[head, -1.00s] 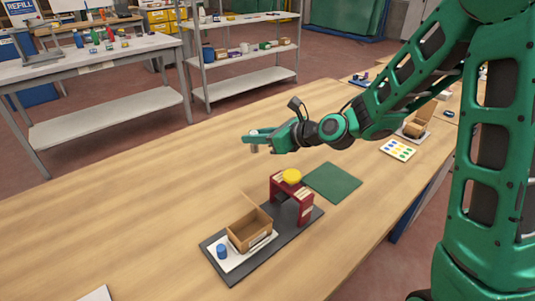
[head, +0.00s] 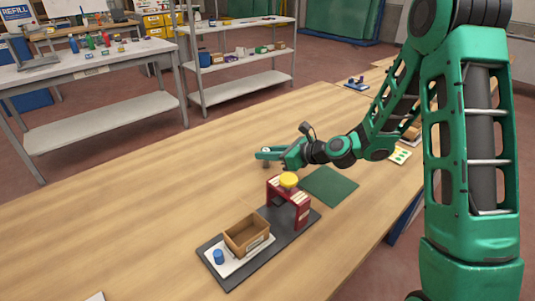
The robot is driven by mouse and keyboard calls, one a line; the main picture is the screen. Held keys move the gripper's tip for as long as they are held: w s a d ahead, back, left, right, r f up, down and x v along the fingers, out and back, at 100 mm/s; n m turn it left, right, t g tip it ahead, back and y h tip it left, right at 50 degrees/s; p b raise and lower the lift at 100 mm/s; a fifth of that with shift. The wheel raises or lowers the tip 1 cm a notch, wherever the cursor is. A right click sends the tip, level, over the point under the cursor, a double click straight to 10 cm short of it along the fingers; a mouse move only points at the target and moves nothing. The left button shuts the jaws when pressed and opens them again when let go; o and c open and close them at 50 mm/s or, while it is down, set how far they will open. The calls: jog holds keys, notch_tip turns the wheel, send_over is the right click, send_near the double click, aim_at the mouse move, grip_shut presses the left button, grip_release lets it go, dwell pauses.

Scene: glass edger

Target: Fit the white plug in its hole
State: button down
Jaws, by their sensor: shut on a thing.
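My gripper (head: 264,155) is above the wooden table, just behind the red stand. Its fingers point left. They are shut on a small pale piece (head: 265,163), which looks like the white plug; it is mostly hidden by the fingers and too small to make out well. A red stand (head: 302,205) with a yellow round top (head: 289,180) stands on a dark grey base plate (head: 236,284), in front of and below my gripper. I cannot make out the plug's hole in this view.
On the plate's near end are an open brown box (head: 247,236) and a blue cylinder (head: 218,256) on a white pad. A green mat (head: 330,187) lies right of the stand. The table's left side is mostly clear.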

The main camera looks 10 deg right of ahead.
jog(key=c, duration=1.6)
grip_release()
jog(key=shift+s+d+r, duration=0.15)
jog(key=shift+d+r, duration=0.05)
jog(key=shift+d, duration=0.05)
jog(key=v, duration=1.1)
jog(key=shift+s+d, duration=0.1)
jog(key=shift+s, duration=0.05)
